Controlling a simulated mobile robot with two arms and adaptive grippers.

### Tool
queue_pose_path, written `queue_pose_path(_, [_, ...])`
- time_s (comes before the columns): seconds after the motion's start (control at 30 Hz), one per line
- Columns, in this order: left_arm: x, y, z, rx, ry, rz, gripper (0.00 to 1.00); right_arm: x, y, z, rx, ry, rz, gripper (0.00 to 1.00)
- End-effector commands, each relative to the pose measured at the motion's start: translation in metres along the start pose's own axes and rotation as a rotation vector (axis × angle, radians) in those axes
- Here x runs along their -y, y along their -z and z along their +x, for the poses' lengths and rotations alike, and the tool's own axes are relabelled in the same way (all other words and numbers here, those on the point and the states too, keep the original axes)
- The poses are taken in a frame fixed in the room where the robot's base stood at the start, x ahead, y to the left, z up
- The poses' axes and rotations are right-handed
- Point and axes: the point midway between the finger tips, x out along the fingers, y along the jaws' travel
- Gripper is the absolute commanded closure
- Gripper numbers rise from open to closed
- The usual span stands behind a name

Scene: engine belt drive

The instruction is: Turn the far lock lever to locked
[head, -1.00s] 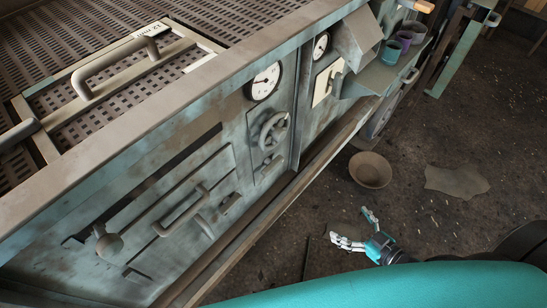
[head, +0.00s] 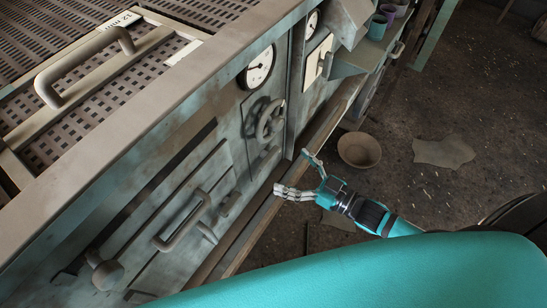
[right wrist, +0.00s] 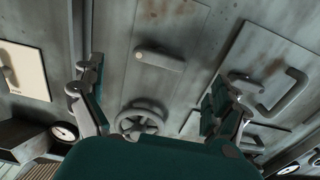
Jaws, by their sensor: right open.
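The grey-green machine front carries several small levers, and I cannot tell for sure which is the far lock lever. One lever (head: 267,154) sits below the handwheel (head: 270,119); in the right wrist view that lever (right wrist: 160,58) lies across its panel, between my fingers in the picture. Another small lever (head: 229,203) is at the far end of the panel with the bar handle (head: 182,220). My right gripper (head: 294,174) is open and empty, in front of the machine and apart from the levers. Its spread fingers show in the right wrist view (right wrist: 150,90). My left gripper is out of view.
A round gauge (head: 258,68) is above the handwheel. A pale plate with a lever (head: 318,60) is farther along. A ledge (head: 255,225) runs along the machine's foot.

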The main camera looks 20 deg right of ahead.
Motion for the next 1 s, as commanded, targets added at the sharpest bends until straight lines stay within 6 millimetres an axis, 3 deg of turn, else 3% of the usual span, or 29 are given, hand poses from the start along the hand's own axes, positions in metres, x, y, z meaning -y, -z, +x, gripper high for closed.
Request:
queue_pose_path(0.1, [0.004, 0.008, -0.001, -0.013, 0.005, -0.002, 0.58, 0.000, 0.001, 0.026, -0.003, 0.000, -0.002, 0.00])
queue_pose_path(0.3, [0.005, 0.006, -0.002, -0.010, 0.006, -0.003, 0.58, -0.001, 0.000, 0.053, -0.001, -0.001, -0.001, 0.00])
queue_pose_path(0.73, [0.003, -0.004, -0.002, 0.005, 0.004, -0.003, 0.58, 0.000, 0.000, 0.062, 0.001, 0.000, -0.001, 0.00])
queue_pose_path(1.0, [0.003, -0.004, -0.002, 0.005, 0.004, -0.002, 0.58, 0.000, 0.000, 0.062, 0.001, 0.000, -0.001, 0.35])
